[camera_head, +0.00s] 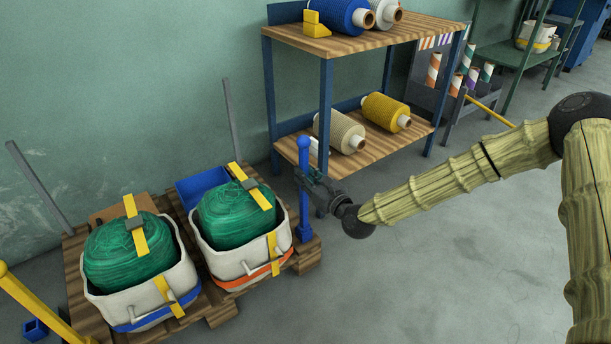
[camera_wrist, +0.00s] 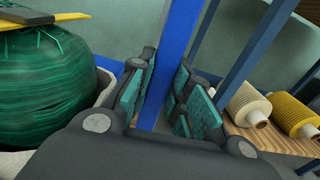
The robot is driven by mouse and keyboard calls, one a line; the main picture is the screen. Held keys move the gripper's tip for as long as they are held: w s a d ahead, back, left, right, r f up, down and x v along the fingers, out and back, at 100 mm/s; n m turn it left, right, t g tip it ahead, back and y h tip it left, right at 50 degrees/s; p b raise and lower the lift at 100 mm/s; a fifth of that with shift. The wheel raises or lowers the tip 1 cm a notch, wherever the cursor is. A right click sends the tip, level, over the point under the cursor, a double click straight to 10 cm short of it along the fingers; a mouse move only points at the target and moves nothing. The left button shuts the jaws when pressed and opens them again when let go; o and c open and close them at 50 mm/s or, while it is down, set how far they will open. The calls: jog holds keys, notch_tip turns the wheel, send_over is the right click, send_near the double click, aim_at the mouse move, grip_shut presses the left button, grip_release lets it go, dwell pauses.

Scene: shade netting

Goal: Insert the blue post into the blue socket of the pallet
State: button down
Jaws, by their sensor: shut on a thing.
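The blue post (camera_head: 304,160) stands about upright at the right corner of the wooden pallet (camera_head: 75,270). My gripper (camera_head: 306,180) is shut on the post in its upper half. In the wrist view the post (camera_wrist: 178,60) runs between the two teal finger pads of my gripper (camera_wrist: 168,105). The blue socket (camera_head: 304,234) is at the pallet's right corner, and the post's lower end meets it. I cannot tell how deep the post sits in it. The wrist view hides the post's lower end.
Two white bins with green netting rolls (camera_head: 135,250) (camera_head: 236,212) stand on the pallet, close left of the post. A shelf with spools (camera_head: 345,45) stands behind. A yellow post (camera_head: 40,305) and a small blue block (camera_head: 35,329) are at lower left.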

jog(key=c, duration=1.3)
grip_release()
jog(key=shift+o, duration=0.2)
jog(key=shift+f, duration=0.1)
jog(key=v, duration=1.2)
